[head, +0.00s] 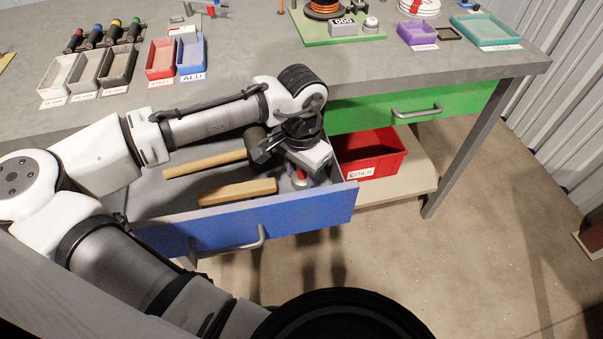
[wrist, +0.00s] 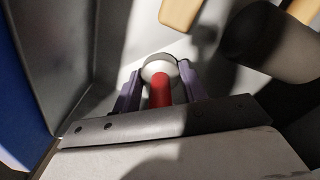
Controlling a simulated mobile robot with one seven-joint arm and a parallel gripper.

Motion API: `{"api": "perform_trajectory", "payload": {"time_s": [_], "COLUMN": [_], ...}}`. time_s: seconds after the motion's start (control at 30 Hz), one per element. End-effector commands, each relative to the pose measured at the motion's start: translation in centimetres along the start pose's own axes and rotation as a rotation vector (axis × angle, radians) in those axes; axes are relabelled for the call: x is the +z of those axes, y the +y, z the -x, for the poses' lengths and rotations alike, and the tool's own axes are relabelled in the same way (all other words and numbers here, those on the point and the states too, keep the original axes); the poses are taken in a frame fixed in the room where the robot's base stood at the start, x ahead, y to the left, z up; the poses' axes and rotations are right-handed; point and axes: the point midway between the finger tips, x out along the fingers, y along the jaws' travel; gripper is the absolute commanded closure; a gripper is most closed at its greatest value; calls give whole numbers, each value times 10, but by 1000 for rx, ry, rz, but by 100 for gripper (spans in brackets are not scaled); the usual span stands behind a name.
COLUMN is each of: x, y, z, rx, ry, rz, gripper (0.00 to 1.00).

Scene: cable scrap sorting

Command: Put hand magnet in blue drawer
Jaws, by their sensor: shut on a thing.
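The blue drawer (head: 290,214) is pulled open under the bench. My gripper (head: 299,178) is low inside the drawer, near its right end. It is shut on the hand magnet, which shows a red handle (wrist: 160,91) and a pale round body (wrist: 158,67) between the purple fingers in the wrist view. In the head view a bit of the magnet (head: 300,179) shows below the gripper; the rest is hidden. I cannot tell whether the magnet touches the drawer floor.
A red bin (head: 372,158) labelled COILS stands on the shelf to the right. A green drawer (head: 450,103) is at the right. Small trays (head: 162,58) and dark-handled tools (head: 95,35) are on the bench.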

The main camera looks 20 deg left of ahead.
Motion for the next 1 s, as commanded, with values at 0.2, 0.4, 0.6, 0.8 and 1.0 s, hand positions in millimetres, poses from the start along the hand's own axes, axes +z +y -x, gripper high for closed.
{"api": "perform_trajectory", "payload": {"time_s": [0.2, 0.4, 0.6, 0.8, 1.0], "x": [0, 0, 0, 0, 0], "y": [0, 0, 0, 0, 0], "z": [-6, -9, -9, -9, 1], "rx": [0, 1, 0, 0, -1], "ry": [1, 0, 0, 0, 2], "rz": [-1, -1, -1, -1, 0], "gripper": [84, 84, 36, 36, 36]}}
